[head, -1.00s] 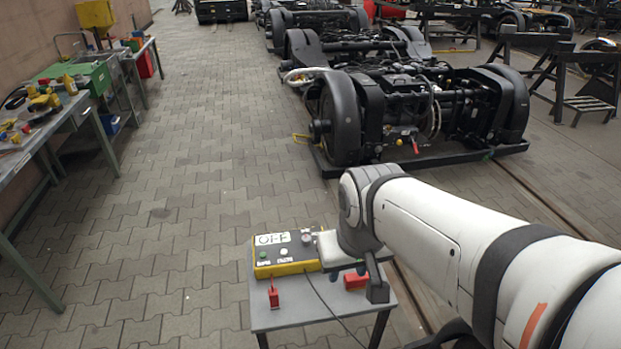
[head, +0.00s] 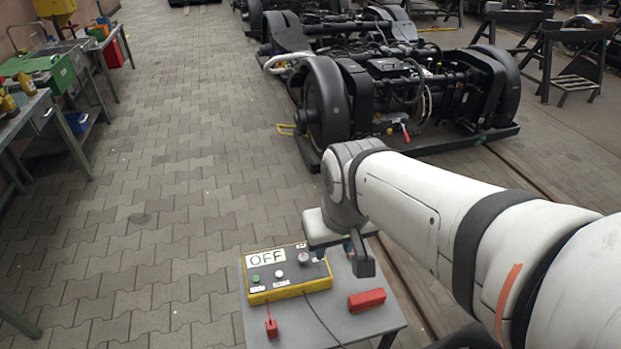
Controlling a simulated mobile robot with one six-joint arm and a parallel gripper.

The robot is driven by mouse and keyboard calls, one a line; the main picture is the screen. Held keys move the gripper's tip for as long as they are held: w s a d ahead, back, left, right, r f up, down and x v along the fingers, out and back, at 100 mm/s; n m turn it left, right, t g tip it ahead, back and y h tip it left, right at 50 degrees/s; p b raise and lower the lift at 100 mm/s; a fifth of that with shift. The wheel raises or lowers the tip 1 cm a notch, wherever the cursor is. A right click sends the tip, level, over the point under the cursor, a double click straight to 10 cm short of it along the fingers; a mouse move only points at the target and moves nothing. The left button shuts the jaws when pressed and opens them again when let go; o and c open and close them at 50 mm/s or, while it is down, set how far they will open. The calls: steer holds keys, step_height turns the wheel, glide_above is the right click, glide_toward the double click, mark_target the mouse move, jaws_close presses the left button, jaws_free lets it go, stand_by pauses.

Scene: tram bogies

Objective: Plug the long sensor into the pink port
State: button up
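A small grey table (head: 384,325) stands in front of me. On it lies a red block (head: 366,300) at the right, and a smaller red piece (head: 271,328) with a thin upright stem at the front left. I cannot tell whether either is the long sensor. No pink port can be made out. My gripper (head: 358,262) hangs over the back right of the table, behind the red block and apart from it. One dark finger shows; my wrist hides the rest, so its opening and anything in it cannot be seen.
A yellow and black control box (head: 290,293) with an OFF sign, buttons and a knob sits on the table, a thin dark cable running forward. A black bogie (head: 400,100) stands behind. A cluttered workbench (head: 30,110) is at the left. The paved floor between is free.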

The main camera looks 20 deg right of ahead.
steer(key=shift+d, duration=0.1)
steer(key=shift+o, duration=0.5)
steer(key=o, duration=0.3)
steer(key=shift+t, duration=0.5)
steer(key=w+d+f+b, duration=0.2)
steer(key=w+f+b, duration=0.2)
steer(key=f, duration=0.1)
steer(key=w+d+f+b, duration=0.2)
steer(key=w+f+b, duration=0.2)
steer(key=w+f, duration=0.1)
steer(key=w+d+f+b, duration=0.3)
steer(key=w+f+b, duration=0.2)
steer(key=f, duration=0.2)
steer(key=shift+w, duration=0.15)
steer(key=shift+o, duration=0.2)
steer(key=w+d+f+t+b, duration=0.1)
steer(key=w+d+f+b, duration=0.5)
steer(key=f, duration=0.8)
steer(key=w+d, duration=0.2)
steer(key=d, duration=0.2)
steer(key=shift+d+m+b, duration=0.3)
steer(key=shift+m+b, duration=0.1)
steer(key=shift+w, duration=0.1)
steer(key=x, duration=0.2)
steer(key=shift+w+f+b, duration=0.1)
steer(key=shift+f+b, duration=0.2)
steer(key=shift+f, duration=0.1)
